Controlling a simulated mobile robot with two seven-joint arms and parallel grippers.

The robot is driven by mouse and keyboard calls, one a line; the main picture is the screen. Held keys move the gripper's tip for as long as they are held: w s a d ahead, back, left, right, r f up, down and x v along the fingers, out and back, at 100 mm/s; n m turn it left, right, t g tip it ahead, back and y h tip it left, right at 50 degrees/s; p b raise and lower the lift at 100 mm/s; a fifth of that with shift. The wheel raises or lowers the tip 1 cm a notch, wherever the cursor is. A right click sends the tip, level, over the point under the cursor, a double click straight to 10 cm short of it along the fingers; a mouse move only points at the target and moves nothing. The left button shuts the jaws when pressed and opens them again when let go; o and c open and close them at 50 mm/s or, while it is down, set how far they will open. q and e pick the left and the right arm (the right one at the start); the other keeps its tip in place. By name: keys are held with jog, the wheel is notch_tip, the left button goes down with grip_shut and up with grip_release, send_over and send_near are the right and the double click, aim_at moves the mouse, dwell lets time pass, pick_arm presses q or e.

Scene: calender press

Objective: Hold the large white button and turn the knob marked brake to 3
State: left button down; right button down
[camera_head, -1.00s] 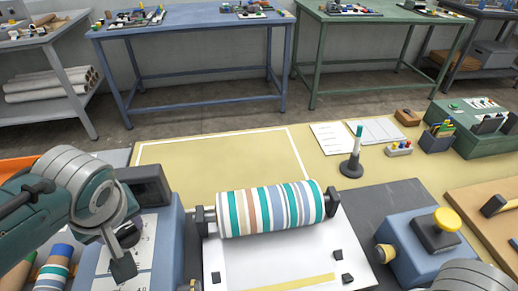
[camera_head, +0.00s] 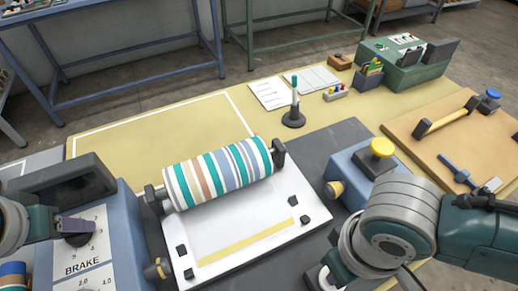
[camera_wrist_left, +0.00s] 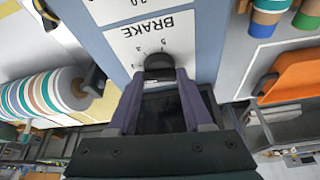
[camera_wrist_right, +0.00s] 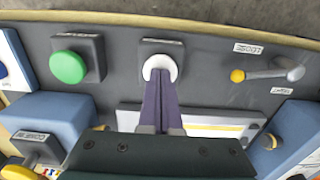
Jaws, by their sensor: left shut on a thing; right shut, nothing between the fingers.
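The black brake knob (camera_head: 80,237) is on a white dial plate marked BRAKE (camera_head: 84,262), on the blue housing at the left. My left gripper (camera_head: 68,229) is shut on this knob; in the left wrist view the two fingers (camera_wrist_left: 160,88) grip either side of the knob (camera_wrist_left: 158,67). Which number the knob points to cannot be told. The large white button (camera_wrist_right: 160,67) is on a dark base in the right wrist view. My right gripper (camera_wrist_right: 160,76) is shut and empty, its fingertips at the button, overlapping it, seemingly touching. In the head view my right arm hides its fingertips.
A green button (camera_wrist_right: 68,67) stands beside the white one. A yellow-tipped lever (camera_wrist_right: 268,74) is on the other side. A striped roller (camera_head: 218,174) lies across the white bed between my arms. A blue box with a yellow button (camera_head: 382,147) stands beyond my right arm.

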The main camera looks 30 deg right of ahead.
pick_arm(q)
jog(key=shift+f, duration=0.1)
pick_arm(e)
jog(key=shift+s+d+f, duration=0.1)
jog(key=shift+f, duration=0.05)
pick_arm(q)
jog(key=shift+c, duration=1.6)
grip_release()
jog(key=v, duration=1.2)
notch_tip(320, 180, up, 9)
jog(key=p, duration=0.8)
jog(key=shift+f+p, duration=0.15)
jog(key=shift+p, duration=0.25)
pick_arm(e)
notch_tip(320, 180, up, 8)
